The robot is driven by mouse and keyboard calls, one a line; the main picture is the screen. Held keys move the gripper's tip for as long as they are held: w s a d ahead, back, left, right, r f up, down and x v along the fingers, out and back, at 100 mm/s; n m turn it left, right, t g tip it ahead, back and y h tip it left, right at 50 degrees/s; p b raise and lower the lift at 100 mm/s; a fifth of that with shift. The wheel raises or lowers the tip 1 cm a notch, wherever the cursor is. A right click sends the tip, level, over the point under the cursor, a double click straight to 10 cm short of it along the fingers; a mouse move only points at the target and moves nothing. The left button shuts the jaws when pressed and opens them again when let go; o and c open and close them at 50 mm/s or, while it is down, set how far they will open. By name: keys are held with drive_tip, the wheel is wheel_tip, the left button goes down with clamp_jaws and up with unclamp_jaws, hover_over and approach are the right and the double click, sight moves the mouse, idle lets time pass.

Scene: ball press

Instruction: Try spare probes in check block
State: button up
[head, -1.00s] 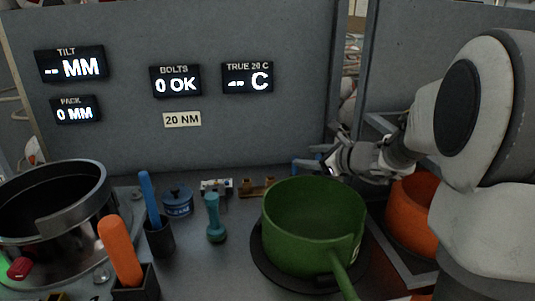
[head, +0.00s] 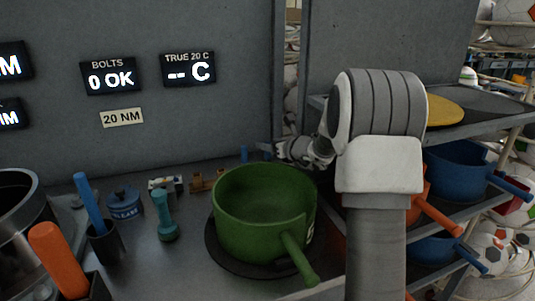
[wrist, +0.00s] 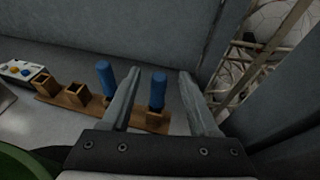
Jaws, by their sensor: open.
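A brown wooden rack (wrist: 85,107) stands on the bench in the wrist view, with two blue-handled probes upright in it and open square sockets to their left. One probe (wrist: 106,78) is left of my gripper (wrist: 160,76). The other probe (wrist: 158,92) shows between my open fingers, not visibly gripped. A white block with blue and yellow spots (wrist: 20,72), seemingly the check block, lies left of the rack. In the head view my gripper (head: 272,150) is beside a blue handle (head: 245,153), behind the green pot; the block (head: 165,184) and rack (head: 203,180) show further left.
A green pot (head: 262,225) stands in front of the rack. A teal dumbbell-shaped tool (head: 164,217), a blue lidded tin (head: 123,203) and handled tools in cups are left. Panels rise behind. A shelf with blue pots (head: 458,165) is right. The display (head: 188,69) reads "-- C".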

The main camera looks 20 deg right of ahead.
drive_tip(key=x, duration=0.4)
drive_tip(key=shift+w+a+f, duration=0.15)
drive_tip(key=shift+w, duration=0.15)
clamp_jaws()
